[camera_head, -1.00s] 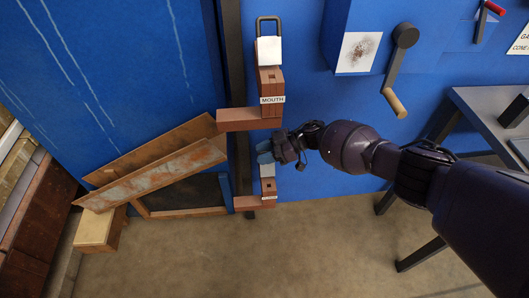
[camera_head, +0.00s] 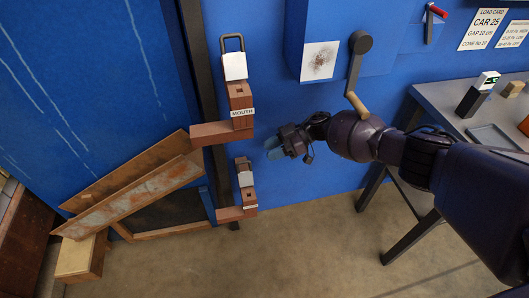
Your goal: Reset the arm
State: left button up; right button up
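My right arm comes in from the right edge. My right gripper (camera_head: 273,149) is in front of the blue wall, to the right of the insulator stacks and apart from them. Its bluish fingertips point left with nothing visible between them; how wide they stand is too small to tell. The upper stack (camera_head: 241,97) of brown blocks has a white block (camera_head: 235,66) and a metal loop on top, and a label reading MOUTH. My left gripper is not in view.
A crank (camera_head: 357,75) with a wooden handle sticks out from the blue box at upper right. A grey table (camera_head: 436,96) with small blocks and a tray (camera_head: 493,138) stands at right. The floor in front is clear.

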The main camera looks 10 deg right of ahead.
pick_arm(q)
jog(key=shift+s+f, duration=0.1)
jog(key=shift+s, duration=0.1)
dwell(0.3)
pick_arm(e)
jog(key=s+a+f+m+t+y+p, duration=0.1)
jog(key=s+a+m+t+p, duration=0.15)
jog(key=s+a+t, duration=0.4)
jog(key=s+a+f+m+t+p, duration=0.15)
jog(key=s+m+t, duration=0.25)
jog(key=s, duration=0.5)
pick_arm(q)
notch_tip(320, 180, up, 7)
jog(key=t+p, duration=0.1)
jog(key=p, duration=0.3)
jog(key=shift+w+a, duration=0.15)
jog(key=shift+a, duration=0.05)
pick_arm(e)
jog(key=s+d+r+m+h, duration=0.3)
jog(key=s+d+m+h, duration=0.2)
jog(key=s+d, duration=0.5)
jog(key=s+d+r+m+h, duration=0.3)
jog(key=s+d+h, duration=0.6)
jog(key=s, duration=0.6)
jog(key=shift+s+d+m+t+h, duration=0.3)
jog(key=shift+d+m+t, duration=0.05)
jog(key=shift+m, duration=0.6)
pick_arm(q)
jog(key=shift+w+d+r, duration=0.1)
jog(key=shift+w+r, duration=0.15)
